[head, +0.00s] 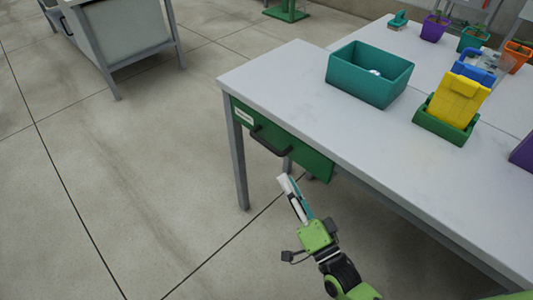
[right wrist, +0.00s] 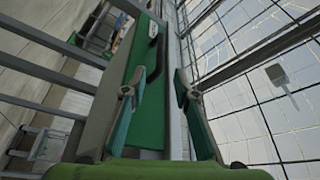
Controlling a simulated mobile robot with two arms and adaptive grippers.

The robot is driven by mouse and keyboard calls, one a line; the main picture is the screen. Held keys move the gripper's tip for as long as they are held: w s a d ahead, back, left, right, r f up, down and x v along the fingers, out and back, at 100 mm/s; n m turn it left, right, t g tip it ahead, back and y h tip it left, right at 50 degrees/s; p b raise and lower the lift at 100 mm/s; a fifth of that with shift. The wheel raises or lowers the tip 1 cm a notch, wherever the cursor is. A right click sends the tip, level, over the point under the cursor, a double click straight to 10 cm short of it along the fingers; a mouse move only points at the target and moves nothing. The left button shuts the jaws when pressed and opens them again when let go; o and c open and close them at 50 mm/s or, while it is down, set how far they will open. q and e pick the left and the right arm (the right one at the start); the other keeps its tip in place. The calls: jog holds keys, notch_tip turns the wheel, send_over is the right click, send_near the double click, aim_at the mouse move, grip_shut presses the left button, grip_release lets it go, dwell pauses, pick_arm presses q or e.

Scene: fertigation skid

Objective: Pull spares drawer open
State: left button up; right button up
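The spares drawer (head: 312,160) has a green front with a pale label, set under the near left edge of the white table. It looks shut. Its dark bar handle (head: 268,141) is bare, with nothing gripping it. My right gripper (head: 290,186) is below and in front of the drawer, apart from the handle. In the right wrist view the right gripper (right wrist: 160,78) has its two fingers spread with nothing between them. The drawer front (right wrist: 153,100) lies beyond the fingers and the handle (right wrist: 152,40) is farther up. My left gripper is not in view.
The table (head: 290,75) carries a teal bin (head: 365,88), a yellow item (head: 458,100) in a green holder and several small pots at the back. A table leg (head: 237,160) stands left of the drawer. The floor in front is clear. Another bench (head: 120,32) is at upper left.

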aim_at(266, 143)
jog(key=x, duration=1.3)
jog(key=shift+s+b, duration=0.1)
jog(key=shift+b, duration=0.25)
jog(key=shift+w+a+r, duration=0.15)
jog(key=shift+w, duration=0.2)
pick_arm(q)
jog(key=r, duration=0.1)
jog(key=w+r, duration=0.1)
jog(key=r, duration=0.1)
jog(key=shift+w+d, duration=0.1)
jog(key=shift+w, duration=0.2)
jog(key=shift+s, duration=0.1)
pick_arm(e)
grip_shut()
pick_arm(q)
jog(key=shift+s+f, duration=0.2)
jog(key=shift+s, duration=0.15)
